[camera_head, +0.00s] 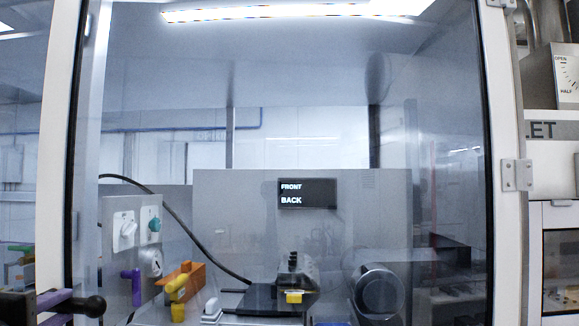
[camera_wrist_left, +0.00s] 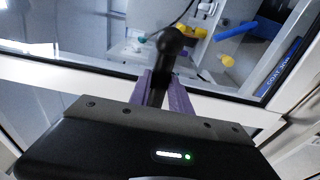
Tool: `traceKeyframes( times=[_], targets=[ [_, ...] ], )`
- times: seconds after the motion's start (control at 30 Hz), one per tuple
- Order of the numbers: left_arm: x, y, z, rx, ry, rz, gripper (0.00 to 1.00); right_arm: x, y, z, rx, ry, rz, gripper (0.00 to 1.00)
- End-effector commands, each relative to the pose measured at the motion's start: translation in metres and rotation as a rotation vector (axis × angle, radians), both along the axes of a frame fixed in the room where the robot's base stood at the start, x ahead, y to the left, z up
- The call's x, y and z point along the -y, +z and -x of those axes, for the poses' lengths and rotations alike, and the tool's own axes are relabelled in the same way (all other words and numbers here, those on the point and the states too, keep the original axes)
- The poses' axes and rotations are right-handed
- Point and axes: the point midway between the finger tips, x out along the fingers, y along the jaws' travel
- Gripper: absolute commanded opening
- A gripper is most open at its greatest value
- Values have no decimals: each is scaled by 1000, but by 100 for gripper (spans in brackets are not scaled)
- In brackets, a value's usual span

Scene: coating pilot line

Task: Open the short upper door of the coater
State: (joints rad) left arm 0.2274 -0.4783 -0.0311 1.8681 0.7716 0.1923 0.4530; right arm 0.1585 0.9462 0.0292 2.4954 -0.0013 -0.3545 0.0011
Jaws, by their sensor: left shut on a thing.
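The coater's glass door (camera_head: 54,150) has a white frame with a dark inner edge and fills most of the head view. Its hinges (camera_head: 517,174) are at the right. I cannot tell whether it stands slightly ajar. A black knobbed handle (camera_head: 92,306) sits low on its left side; it also shows in the left wrist view (camera_wrist_left: 171,42). My left gripper (camera_head: 70,303) comes in at the lower left, and its purple fingers (camera_wrist_left: 165,88) are shut on the handle from both sides. My right gripper is in neither view.
Behind the glass are a panel with knobs (camera_head: 124,230), an orange block (camera_head: 180,279), a black plate (camera_head: 262,300), a dark round part (camera_head: 379,292) and a FRONT/BACK display (camera_head: 307,193). Right of the hinges stand another cabinet (camera_head: 556,220) and a dial box (camera_head: 565,77).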

Motion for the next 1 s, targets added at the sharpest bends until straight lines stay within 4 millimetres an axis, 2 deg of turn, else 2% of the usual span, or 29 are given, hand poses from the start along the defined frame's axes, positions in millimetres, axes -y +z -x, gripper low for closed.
traceKeyframes(
  times=[0.47,1.0],
  targets=[
    [2,0,6,-1,7,0,0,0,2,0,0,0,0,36],
    [16,1,61,-1,75,0,0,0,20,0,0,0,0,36]
  ],
)
